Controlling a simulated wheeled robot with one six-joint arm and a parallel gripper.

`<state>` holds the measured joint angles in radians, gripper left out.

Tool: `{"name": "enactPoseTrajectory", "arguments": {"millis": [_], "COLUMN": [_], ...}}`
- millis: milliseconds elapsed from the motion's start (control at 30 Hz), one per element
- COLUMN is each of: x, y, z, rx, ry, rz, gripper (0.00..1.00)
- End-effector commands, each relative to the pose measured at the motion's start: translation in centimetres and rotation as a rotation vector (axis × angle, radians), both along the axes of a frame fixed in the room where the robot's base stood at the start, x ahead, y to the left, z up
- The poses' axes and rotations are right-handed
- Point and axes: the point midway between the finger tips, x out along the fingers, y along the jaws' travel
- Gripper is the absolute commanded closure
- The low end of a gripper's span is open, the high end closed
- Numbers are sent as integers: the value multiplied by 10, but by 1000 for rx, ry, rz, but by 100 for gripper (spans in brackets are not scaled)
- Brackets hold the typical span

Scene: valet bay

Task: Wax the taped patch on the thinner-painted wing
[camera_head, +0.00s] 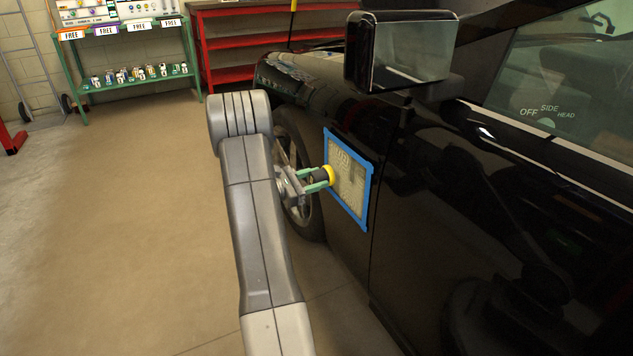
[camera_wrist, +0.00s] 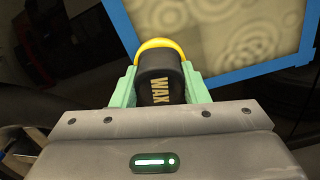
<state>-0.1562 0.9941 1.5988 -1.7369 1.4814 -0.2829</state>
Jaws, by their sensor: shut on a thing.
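A square patch (camera_head: 349,178) outlined in blue tape (camera_head: 368,190) is on the black car's front wing (camera_head: 345,232), behind the front wheel. Its surface is pale with swirl marks, which also show in the wrist view (camera_wrist: 222,35). The pad is at the left part of the patch in the head view. I cannot tell if it touches the surface. The green fingers (camera_wrist: 122,86) grip the applicator on both sides.
The car's wing mirror (camera_head: 400,50) juts out above the patch. The front wheel (camera_head: 297,180) is just behind my gripper. A green shelf (camera_head: 130,75) with small bottles and a red rack (camera_head: 245,45) stand at the back.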

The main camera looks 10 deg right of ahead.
Motion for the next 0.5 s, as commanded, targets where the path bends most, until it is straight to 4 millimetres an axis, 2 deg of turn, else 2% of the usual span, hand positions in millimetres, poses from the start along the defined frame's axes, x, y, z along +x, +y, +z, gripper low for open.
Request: {"name": "enactPoseTrajectory", "arguments": {"millis": [500], "x": [-36], "y": [-13], "z": [0], "rx": [0], "ry": [0], "rz": [-2], "gripper": [89]}}
